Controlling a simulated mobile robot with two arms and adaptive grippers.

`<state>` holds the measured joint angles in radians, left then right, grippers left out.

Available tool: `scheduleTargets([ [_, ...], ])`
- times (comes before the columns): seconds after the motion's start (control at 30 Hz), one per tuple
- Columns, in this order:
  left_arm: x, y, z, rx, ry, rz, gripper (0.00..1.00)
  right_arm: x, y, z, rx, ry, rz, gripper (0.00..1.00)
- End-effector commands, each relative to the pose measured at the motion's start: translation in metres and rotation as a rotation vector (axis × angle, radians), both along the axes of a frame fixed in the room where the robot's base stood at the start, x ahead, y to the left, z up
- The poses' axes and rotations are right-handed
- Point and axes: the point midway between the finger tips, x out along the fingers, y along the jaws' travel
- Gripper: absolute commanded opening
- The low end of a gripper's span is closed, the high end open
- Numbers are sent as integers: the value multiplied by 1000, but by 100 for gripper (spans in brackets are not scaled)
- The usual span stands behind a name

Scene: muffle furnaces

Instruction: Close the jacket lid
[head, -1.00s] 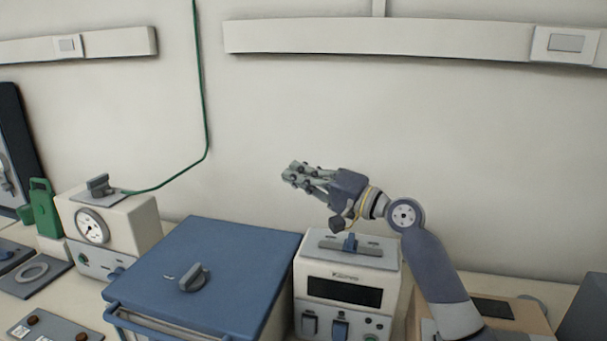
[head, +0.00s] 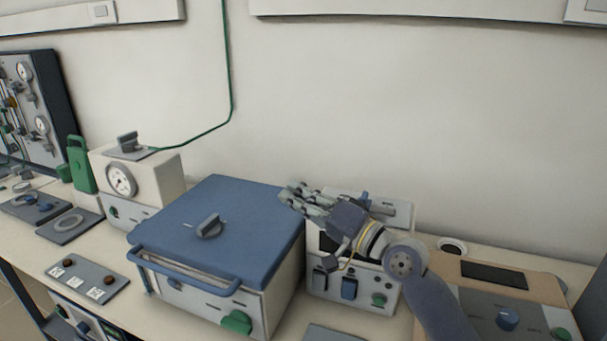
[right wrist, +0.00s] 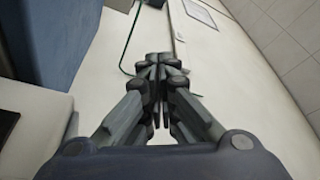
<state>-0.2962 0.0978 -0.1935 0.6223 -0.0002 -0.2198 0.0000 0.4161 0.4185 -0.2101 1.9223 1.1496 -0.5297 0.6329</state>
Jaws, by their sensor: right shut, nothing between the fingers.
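The blue jacket lid (head: 225,228) lies about flat over a pale box (head: 200,303), with a grey knob (head: 210,227) on top and a blue bar handle (head: 185,270) along its front edge. I cannot tell whether a small gap stays under the lid. My right gripper (head: 290,198) is shut and empty, its fingers pointing left by the lid's back right edge. Whether it touches the lid is unclear. In the right wrist view the fingertips (right wrist: 158,64) are together, and a blue surface (right wrist: 55,45) shows at the left. My left gripper is not in view.
A white control unit (head: 350,290) stands right of the box, partly behind my right arm. A gauge unit (head: 140,180) and a green object (head: 80,165) stand to the left. A green cable (head: 228,70) runs down the wall. A button panel (head: 87,277) lies at the front left.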

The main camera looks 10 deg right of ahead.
Motion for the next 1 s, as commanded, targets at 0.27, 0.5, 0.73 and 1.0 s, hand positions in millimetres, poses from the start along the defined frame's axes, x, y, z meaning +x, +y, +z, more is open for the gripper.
scheduleTargets([
  [0.27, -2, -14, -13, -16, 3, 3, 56, -14, 9, -30, 0, 0, -1, 0],
  [0.5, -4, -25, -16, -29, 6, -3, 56, -18, 12, -38, 0, -1, 0, 0],
  [0.73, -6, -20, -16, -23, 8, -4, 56, -18, 12, -38, 0, -1, 0, 0],
  [1.0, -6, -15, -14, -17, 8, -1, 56, -18, 12, -37, 0, -2, -1, 0],
])
